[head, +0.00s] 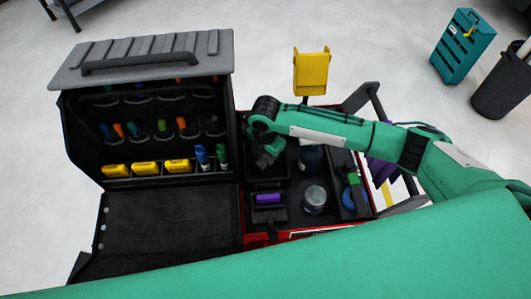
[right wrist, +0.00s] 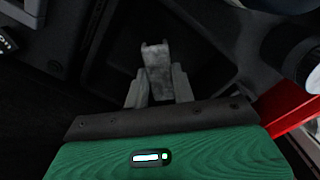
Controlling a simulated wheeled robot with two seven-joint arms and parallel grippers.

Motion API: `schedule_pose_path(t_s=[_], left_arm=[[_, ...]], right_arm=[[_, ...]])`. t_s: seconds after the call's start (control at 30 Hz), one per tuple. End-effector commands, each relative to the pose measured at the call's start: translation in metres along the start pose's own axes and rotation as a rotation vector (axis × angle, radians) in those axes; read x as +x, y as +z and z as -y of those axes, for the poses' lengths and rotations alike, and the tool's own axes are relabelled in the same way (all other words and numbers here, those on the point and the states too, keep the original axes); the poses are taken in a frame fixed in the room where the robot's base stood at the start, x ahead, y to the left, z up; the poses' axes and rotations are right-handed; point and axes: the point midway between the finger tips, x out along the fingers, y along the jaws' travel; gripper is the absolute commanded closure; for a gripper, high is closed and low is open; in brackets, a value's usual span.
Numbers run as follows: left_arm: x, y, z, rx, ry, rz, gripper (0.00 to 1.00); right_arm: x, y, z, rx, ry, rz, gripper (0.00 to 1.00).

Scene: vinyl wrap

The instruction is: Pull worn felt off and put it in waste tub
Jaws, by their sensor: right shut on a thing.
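My right gripper (head: 268,156) is over a black open tub (head: 266,185) in the cart, which looks like the waste tub. In the right wrist view the gripper (right wrist: 157,85) is shut on a small grey strip, the worn felt (right wrist: 155,55), that sticks out past the fingertips over the dark inside of the tub. In the head view the felt is hidden by the gripper. A purple-topped block (head: 268,198), maybe a squeegee, sits just in front of the tub. My left gripper is out of view.
A green-handled tool (head: 353,180) is at the cart's right. A black tool case (head: 150,125) with yellow blocks stands open at left. A yellow holder (head: 311,70) rises behind.

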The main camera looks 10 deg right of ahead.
Motion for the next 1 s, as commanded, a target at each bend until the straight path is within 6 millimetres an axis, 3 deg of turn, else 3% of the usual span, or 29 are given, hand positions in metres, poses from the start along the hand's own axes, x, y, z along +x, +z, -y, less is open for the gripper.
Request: schedule_pose_path(t_s=[1.0], left_arm=[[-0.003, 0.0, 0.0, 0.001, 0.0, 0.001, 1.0]], right_arm=[[0.01, 0.0, 0.0, 0.0, 0.0, 0.0, 0.95]])
